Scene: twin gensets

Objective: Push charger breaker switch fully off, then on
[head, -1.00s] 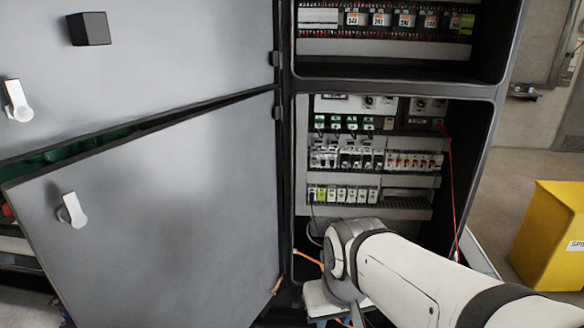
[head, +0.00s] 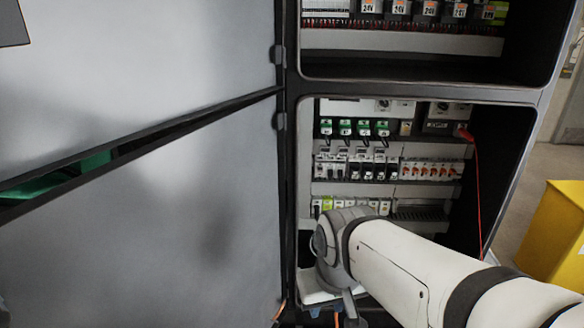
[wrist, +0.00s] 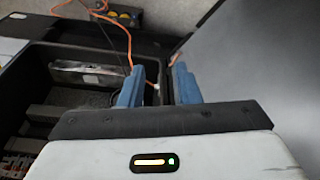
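The lower cabinet bay (head: 306,150) stands open, with a row of breakers (head: 357,168) in its middle. Those on the left of this row have black switches and those on the right have orange ones (head: 430,171). I cannot tell which is the charger breaker, nor any switch's position. Some breakers show blurred at lower left (wrist: 22,158), away from the fingers.
A grey cabinet door (head: 160,230) hangs open on the left. Green plugs (head: 354,128) sit above the breakers, and a red cable (head: 477,190) hangs along the bay's right side. A yellow box (head: 558,230) stands at the right. An orange cable (wrist: 118,22) runs near the fingertips.

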